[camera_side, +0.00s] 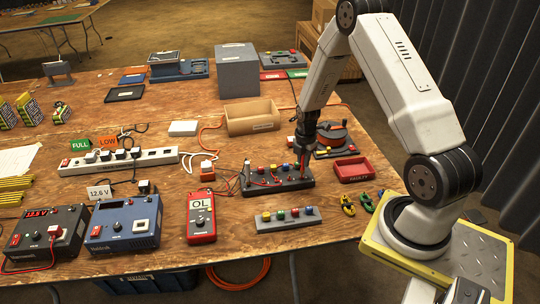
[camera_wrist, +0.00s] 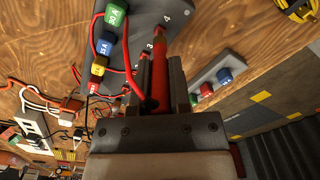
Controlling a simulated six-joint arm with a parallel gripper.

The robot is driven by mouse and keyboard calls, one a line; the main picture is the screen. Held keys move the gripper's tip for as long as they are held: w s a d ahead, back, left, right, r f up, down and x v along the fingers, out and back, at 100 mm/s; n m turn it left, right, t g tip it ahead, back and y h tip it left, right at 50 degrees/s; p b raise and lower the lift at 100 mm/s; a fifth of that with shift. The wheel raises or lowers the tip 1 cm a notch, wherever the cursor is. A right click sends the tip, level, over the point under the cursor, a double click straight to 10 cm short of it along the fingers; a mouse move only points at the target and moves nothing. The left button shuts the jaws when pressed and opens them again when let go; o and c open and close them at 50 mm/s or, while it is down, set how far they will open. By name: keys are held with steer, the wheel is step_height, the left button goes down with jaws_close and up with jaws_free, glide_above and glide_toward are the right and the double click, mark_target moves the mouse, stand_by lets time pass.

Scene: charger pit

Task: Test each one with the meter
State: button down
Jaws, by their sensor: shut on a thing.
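The red meter (camera_side: 201,217) lies on the bench and its screen reads "OL". A dark fuse block (camera_side: 276,187) with a row of coloured fuses stands to its right. In the wrist view the block (camera_wrist: 150,18) shows green (camera_wrist: 115,17), blue (camera_wrist: 104,43), yellow (camera_wrist: 98,65) and red (camera_wrist: 93,88) fuses, with the numbers 3 and 4 beside them. My gripper (camera_side: 303,150) is shut on a red probe (camera_wrist: 160,80), held upright over the block's right end. Its tip is near number 4; I cannot tell whether it touches. Red leads run over the block.
A grey strip (camera_side: 262,227) with coloured fuses lies in front of the block. A red tray marked "FAULTY" (camera_side: 353,169) is to the right. Power supplies (camera_side: 125,224) stand left.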

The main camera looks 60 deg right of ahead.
steer(key=shift+f, duration=0.85)
stand_by(1.4)
steer(key=shift+c, duration=0.8)
jaws_free()
steer(key=shift+r, duration=3.75)
